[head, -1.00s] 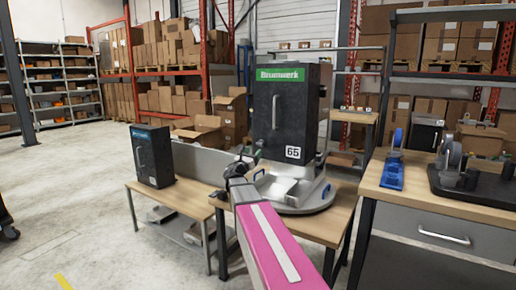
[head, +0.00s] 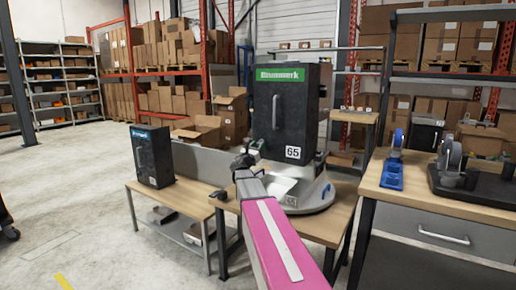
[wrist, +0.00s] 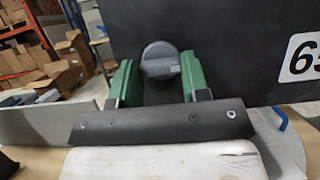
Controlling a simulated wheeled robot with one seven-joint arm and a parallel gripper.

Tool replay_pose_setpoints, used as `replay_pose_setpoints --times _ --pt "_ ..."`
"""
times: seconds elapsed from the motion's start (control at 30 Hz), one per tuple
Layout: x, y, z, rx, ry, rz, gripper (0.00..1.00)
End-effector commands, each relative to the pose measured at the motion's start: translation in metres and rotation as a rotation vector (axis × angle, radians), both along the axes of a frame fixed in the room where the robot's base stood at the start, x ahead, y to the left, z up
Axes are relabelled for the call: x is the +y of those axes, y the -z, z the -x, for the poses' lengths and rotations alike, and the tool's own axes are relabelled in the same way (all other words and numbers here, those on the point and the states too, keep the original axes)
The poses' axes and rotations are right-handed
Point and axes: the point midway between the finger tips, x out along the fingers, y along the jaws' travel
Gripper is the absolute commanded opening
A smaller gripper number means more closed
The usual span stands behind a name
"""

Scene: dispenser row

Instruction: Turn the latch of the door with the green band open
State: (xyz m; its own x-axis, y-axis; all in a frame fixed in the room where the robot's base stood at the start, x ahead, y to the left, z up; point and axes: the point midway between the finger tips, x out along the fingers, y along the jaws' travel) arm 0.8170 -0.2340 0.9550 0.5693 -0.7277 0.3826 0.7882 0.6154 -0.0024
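The dark cabinet door with the green band (head: 290,112) stands on a round grey base on the middle table. It has a vertical handle and a white label with 65. In the wrist view its dark face (wrist: 235,40) fills the upper right. A round grey latch knob (wrist: 160,60) with a raised grip bar sits there, the bar roughly level. My gripper (wrist: 159,72) is open, its green fingers on either side of the knob in the picture, with gaps visible. I cannot tell how deep they reach. In the head view my gripper (head: 252,150) is at the door's lower left, hiding the latch.
A smaller dark cabinet with a blue band (head: 152,156) stands on a low bench (head: 185,200) to the left.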

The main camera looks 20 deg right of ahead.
Motion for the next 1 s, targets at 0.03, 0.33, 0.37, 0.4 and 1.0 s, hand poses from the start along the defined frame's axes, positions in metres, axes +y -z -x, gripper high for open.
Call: replay_pose_setpoints --times 0.03,0.33,0.37,0.4,1.0 --pt "0.0 0.0001 0.0001 0.0 0.001 0.0 0.19" --pt "0.0001 0.0002 -0.0007 -0.05 0.002 -0.039 0.19" --pt "0.0002 0.0002 -0.0009 -0.061 0.001 -0.049 0.19" --pt "0.0004 0.0002 -0.0012 -0.079 0.0 -0.063 0.19" --pt "0.0025 -0.0018 -0.0041 -0.5 0.0 -0.388 0.19"
